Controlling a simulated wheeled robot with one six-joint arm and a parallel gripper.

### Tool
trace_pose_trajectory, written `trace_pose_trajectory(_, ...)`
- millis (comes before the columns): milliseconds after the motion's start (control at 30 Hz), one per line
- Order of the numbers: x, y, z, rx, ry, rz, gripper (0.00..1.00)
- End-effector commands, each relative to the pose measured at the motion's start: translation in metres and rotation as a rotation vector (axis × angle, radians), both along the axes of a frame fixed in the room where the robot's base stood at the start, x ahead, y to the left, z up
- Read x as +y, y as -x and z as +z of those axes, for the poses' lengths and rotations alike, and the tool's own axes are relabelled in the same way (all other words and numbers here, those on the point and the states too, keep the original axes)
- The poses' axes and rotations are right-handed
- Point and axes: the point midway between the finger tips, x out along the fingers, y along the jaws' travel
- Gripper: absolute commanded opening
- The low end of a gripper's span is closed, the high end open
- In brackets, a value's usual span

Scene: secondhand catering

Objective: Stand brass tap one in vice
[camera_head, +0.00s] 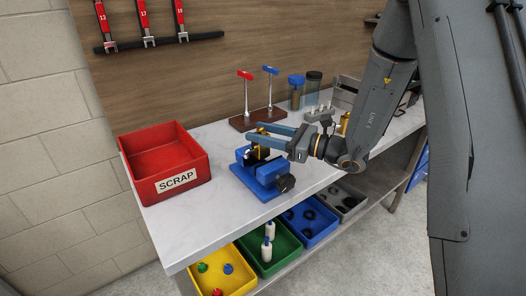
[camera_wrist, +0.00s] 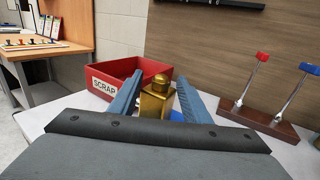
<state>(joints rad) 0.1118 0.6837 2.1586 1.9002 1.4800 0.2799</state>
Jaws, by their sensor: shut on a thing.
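The blue vice (camera_head: 268,184) stands on the grey bench near its front edge, its dark knob facing right. My gripper (camera_head: 258,138) reaches in from the right with its blue fingers just above the vice. It is shut on a brass tap (camera_head: 260,152), which looks upright at the vice jaws. Whether the tap's lower end is seated between the jaws is hidden. In the wrist view the brass tap (camera_wrist: 156,101) shows its square body and round top between the two fingers, with a bit of blue vice behind. Another brass piece (camera_head: 345,122) stands further right, partly behind my arm.
A red SCRAP bin (camera_head: 181,184) stands left of the vice. Behind are a wooden stand (camera_head: 258,119) with red- and blue-handled levers, and jars (camera_head: 312,88). Coloured bins, including a green one (camera_head: 286,252), sit below the front edge. Bare bench lies between bin and vice.

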Motion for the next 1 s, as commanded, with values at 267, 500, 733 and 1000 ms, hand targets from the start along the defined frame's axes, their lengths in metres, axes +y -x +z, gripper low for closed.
trace_pose_trajectory(267,-0.001,0.001,-0.034,0.017,0.01,-0.004,0.0)
trace_pose_trajectory(500,0.0,0.003,-0.049,0.019,0.01,-0.001,0.0)
trace_pose_trajectory(733,0.0,0.004,-0.049,0.022,0.011,0.0,0.51)
trace_pose_trajectory(1000,-0.003,0.0,-0.045,0.012,0.009,-0.008,0.63)
